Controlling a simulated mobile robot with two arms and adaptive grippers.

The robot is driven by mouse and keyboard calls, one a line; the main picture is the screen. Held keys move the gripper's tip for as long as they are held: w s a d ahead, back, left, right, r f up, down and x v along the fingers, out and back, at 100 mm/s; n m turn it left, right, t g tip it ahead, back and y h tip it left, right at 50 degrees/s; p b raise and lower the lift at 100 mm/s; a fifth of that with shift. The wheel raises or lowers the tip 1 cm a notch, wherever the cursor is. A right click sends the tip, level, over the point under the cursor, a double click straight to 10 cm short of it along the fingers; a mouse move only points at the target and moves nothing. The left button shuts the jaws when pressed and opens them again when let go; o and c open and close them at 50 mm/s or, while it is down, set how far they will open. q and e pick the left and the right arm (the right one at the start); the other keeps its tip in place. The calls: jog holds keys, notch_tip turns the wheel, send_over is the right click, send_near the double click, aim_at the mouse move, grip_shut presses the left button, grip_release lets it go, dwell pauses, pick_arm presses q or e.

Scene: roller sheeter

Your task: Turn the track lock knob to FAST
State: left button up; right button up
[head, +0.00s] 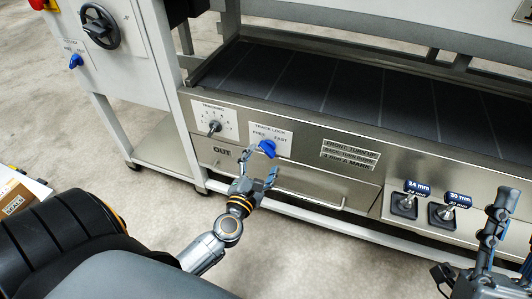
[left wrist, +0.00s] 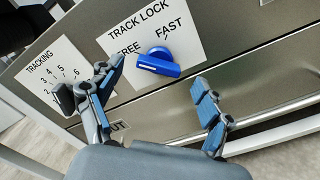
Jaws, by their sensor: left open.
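The blue track lock knob (head: 267,148) sits on the white TRACK LOCK plate (head: 284,137) on the machine's front panel. In the left wrist view the knob (left wrist: 158,62) has its white-marked end pointing left, below FREE, and FAST is printed at upper right. My left gripper (head: 261,164) is open just in front of the knob. In the left wrist view its fingers (left wrist: 160,98) stand to the left and right below the knob, apart from it. My right gripper (head: 478,245) is at the right edge of the head view, away from the plate; its opening is unclear.
The tracking dial (head: 214,127) is close left of the plate. A drawer handle (head: 318,198) runs below. A black handwheel (head: 100,27) and another blue knob (head: 75,61) are at upper left.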

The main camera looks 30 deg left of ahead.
aim_at(267, 152)
pick_arm(q)
jog(key=shift+x, duration=1.65)
